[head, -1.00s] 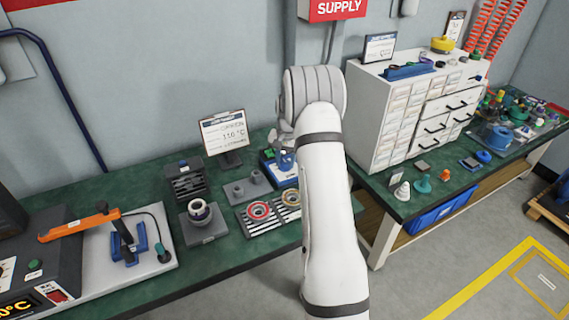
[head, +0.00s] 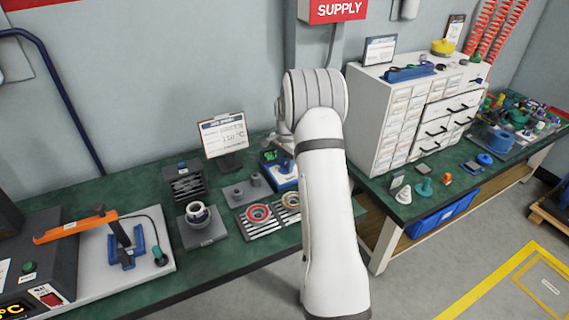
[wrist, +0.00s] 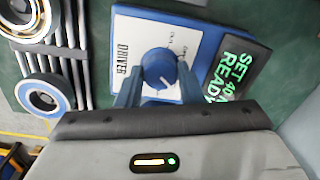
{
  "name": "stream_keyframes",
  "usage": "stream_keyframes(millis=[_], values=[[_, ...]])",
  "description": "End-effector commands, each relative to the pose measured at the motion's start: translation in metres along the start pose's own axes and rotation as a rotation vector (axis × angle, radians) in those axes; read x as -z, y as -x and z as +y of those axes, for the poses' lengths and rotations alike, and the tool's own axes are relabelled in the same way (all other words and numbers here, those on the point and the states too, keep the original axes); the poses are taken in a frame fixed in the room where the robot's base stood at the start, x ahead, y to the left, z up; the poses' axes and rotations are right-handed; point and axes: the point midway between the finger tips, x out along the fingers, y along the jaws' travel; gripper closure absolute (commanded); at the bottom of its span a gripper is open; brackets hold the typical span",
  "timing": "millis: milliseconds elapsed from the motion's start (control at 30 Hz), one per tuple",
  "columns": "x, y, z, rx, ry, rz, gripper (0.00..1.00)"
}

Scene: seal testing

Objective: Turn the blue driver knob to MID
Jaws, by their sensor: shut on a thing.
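The blue driver knob (wrist: 159,68) sits on the white face of the blue box marked DRIVER (wrist: 203,38). A small white pointer mark shows on the knob's lower right side in the wrist view. My gripper (wrist: 158,82) has one finger on each side of the knob and is shut on it. A dark display (wrist: 238,66) on the box reads SET, a number that looks like 40, and READY in green. No MID label is legible. In the head view, my arm partly hides the driver box (head: 284,180).
A grey block with pegs (head: 240,194), a sign stand (head: 224,135) and a dark slotted block (head: 184,183) stand nearby. A white drawer cabinet (head: 385,125) stands to the right.

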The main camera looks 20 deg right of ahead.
Motion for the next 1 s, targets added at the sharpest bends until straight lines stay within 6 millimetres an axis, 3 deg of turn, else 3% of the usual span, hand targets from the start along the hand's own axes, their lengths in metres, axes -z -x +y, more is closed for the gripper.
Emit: stream_keyframes(millis=[367,400,600,867,1000], values=[[0.000,0.000,-0.001,0.001,-0.002,0.001,0.89],[0.000,0.000,-0.001,0.001,-0.002,0.001,0.63],[0.000,0.000,0.000,0.001,-0.001,0.001,0.47],[0.000,0.001,0.000,0.001,-0.001,0.001,0.45],[0.000,0.013,-0.001,0.003,-0.001,0.002,0.45]])
